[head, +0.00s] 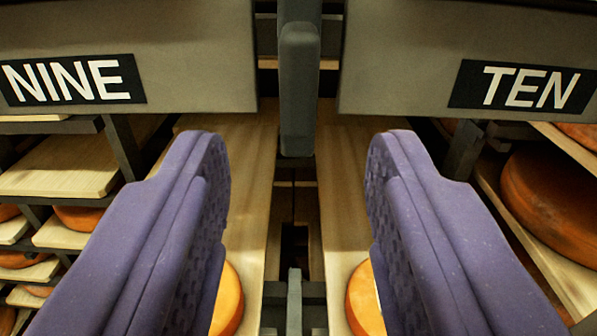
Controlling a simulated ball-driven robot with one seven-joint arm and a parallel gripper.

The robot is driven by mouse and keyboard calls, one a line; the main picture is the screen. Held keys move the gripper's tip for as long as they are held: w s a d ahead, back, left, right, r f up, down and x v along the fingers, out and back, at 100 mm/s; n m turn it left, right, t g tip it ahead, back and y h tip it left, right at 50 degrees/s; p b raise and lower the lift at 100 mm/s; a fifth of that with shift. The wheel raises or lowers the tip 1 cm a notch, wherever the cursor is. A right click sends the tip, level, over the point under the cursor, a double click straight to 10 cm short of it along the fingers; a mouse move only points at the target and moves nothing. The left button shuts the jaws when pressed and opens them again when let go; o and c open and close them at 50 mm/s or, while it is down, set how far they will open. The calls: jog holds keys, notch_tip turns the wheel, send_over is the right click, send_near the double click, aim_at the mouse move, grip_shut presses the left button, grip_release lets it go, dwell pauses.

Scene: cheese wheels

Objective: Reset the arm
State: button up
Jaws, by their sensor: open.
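My gripper (298,180) shows as two purple padded fingers with textured inner faces, one on each side of the view. The fingers are wide apart and nothing is held between them. They point toward a shelf rack, with a dark grey post (299,85) straight ahead in the gap. An orange cheese wheel (229,300) sits on a wooden board behind the left finger and is partly hidden by it. Another orange cheese wheel (362,303) sits on a board behind the right finger, also partly hidden.
A grey panel with a NINE sign (73,80) spans the upper left, and one with a TEN sign (527,88) the upper right. Wooden shelves (60,178) with cheese wheels stand at the left. A large dark orange wheel (553,200) lies on a shelf at the right.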

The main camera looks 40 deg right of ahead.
jog(key=s+a+f+n+t+y+b, duration=0.1)
jog(key=a+f+n+y+b, duration=0.15)
jog(key=a+y+b, duration=0.9)
jog(key=s+a+r+n+b, duration=0.2)
jog(key=s+b, duration=0.6)
jog(key=s, duration=0.1)
jog(key=s+a+r+n+h+b, duration=0.1)
jog(key=s+a+n+b, duration=0.1)
jog(key=s+b, duration=0.7)
jog(key=shift+s+a+r+g+b, duration=0.2)
jog(key=shift+s+r+g+b, duration=0.1)
jog(key=shift+r, duration=0.05)
jog(key=shift+h, duration=0.25)
